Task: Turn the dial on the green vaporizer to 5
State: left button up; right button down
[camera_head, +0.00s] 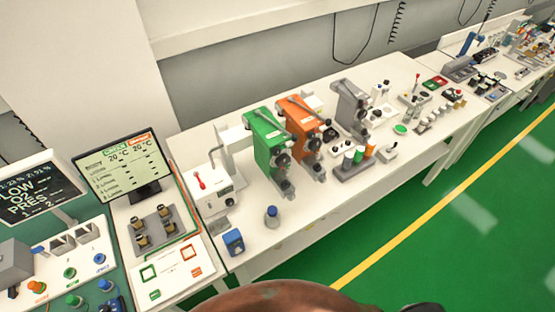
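The green vaporizer (266,143) stands upright on the white bench, left of the orange vaporizer (302,127) and the grey vaporizer (352,108). A dark dial (282,160) shows low on its front face. The dial's numbers are too small to read, so I cannot tell its setting. Neither of my grippers can be made out in this view, and nothing touches the green vaporizer.
A white box with a red lever (213,190) stands left of the green vaporizer. A blue-capped bottle (272,216) and a blue box (233,242) sit near the bench's front edge. A monitor (123,165) stands at left. Green floor in front is open.

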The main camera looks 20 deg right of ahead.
aim_at(283, 160)
jog(key=u, duration=0.05)
jog(key=k, duration=1.1)
jog(key=z, duration=1)
jog(key=i, duration=0.85)
jog(key=z, duration=0.15)
